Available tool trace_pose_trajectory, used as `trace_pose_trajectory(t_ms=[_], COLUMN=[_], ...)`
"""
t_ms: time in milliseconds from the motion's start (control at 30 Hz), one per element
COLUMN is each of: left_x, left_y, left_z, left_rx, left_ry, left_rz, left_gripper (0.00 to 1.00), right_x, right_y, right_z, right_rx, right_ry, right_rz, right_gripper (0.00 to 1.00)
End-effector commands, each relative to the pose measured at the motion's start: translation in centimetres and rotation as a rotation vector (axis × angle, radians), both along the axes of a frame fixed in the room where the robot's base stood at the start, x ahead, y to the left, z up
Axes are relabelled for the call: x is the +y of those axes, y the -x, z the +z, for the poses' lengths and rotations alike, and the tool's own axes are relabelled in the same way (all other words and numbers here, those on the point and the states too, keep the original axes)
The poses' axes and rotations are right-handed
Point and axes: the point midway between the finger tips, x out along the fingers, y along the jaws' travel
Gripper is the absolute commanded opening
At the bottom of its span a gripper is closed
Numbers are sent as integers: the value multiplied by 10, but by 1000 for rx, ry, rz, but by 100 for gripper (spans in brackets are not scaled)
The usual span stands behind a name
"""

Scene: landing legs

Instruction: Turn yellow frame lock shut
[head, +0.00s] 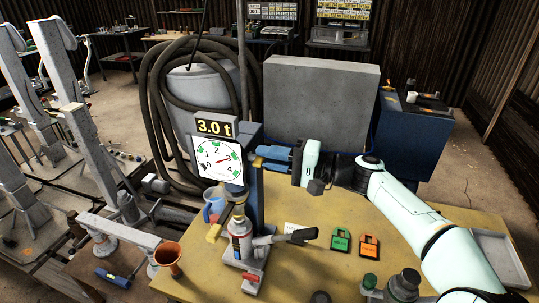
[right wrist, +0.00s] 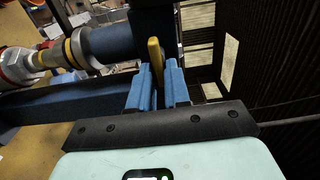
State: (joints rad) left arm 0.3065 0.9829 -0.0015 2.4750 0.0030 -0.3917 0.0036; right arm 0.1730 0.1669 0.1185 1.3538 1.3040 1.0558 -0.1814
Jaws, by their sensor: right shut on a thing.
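The yellow lock lever (right wrist: 155,58) stands between the two blue fingers of my right gripper in the right wrist view. My right gripper (head: 262,157) is shut on it, beside the blue post (head: 256,200) of the press frame. The lever itself is hidden in the head view. The gauge (head: 219,160) on the frame shows a red needle, with a "3.0 t" sign (head: 214,127) above it. My left gripper is not in view.
A grey slab (head: 320,105) stands behind my right gripper. A grey tray (head: 500,258) lies at the right.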

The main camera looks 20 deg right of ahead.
Motion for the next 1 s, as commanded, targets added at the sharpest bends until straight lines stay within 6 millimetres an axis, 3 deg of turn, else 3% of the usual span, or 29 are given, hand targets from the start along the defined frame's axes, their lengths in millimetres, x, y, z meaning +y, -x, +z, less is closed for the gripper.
trace_pose_trajectory(t_ms=[500, 533, 567, 600, 1000], left_x=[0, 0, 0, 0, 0], left_y=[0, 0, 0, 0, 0], left_z=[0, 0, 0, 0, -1], left_rx=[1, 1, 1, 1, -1], left_ry=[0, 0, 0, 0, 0], left_rz=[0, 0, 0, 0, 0], left_gripper=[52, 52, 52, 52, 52], right_x=[0, 0, 0, 0, -9], right_y=[0, 0, 0, 0, 5], right_z=[0, 0, 0, 0, -1], right_rx=[14, 14, 14, 14, 15], right_ry=[-11, -11, -11, -10, -9], right_rz=[-1, -1, -1, -1, -3], right_gripper=[0, 23, 33, 36, 36])
